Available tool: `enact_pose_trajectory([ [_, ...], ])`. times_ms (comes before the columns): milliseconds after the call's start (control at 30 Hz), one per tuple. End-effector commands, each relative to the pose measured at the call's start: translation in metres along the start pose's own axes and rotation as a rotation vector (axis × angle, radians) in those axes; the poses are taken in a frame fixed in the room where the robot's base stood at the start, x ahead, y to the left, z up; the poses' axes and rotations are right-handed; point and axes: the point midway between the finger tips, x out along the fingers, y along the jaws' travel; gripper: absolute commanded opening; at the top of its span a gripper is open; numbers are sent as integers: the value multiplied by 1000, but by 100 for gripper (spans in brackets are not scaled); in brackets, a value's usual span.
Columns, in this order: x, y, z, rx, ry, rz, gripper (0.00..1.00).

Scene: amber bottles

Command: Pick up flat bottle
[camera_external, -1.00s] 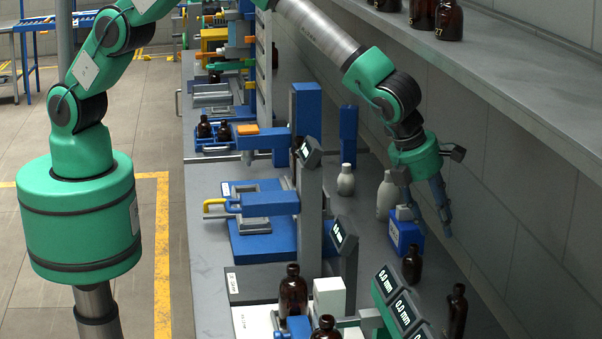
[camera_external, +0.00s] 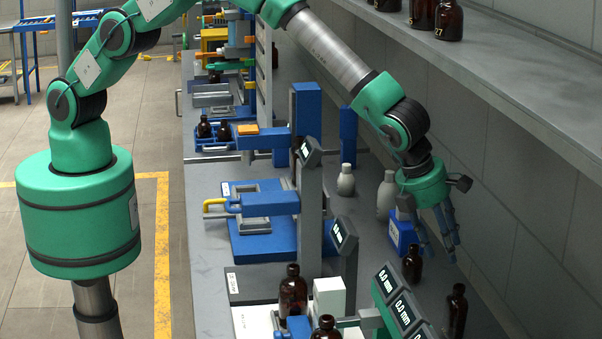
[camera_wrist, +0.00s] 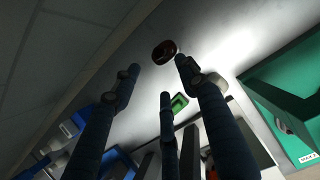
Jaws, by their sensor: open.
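Two amber bottles stand near my gripper on the bench: a nearer one (camera_external: 412,264) beside the blue box and another (camera_external: 457,311) further toward the front right. I cannot tell from shape which is the flat bottle. My gripper (camera_external: 438,252) points downward above the bench by the wall, its fingers spread and empty, above and right of the nearer bottle. In the wrist view, one amber bottle (camera_wrist: 164,52) shows from above, beyond the tips of my open gripper (camera_wrist: 158,75). It is apart from the fingers.
A blue box (camera_external: 402,236) and pale bottles (camera_external: 386,196) stand behind the nearer amber bottle. Gauges with displays (camera_external: 404,312) and more amber bottles (camera_external: 292,290) are at the front. A shelf (camera_external: 500,75) with bottles overhangs along the wall.

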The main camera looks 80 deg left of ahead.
Motion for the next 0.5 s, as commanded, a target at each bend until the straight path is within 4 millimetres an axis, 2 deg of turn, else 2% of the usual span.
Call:
enact_pose_trajectory([
  [300,42,0,0,0,1,0,43],
  [500,58,-1,1,0,-1,-1,43],
])
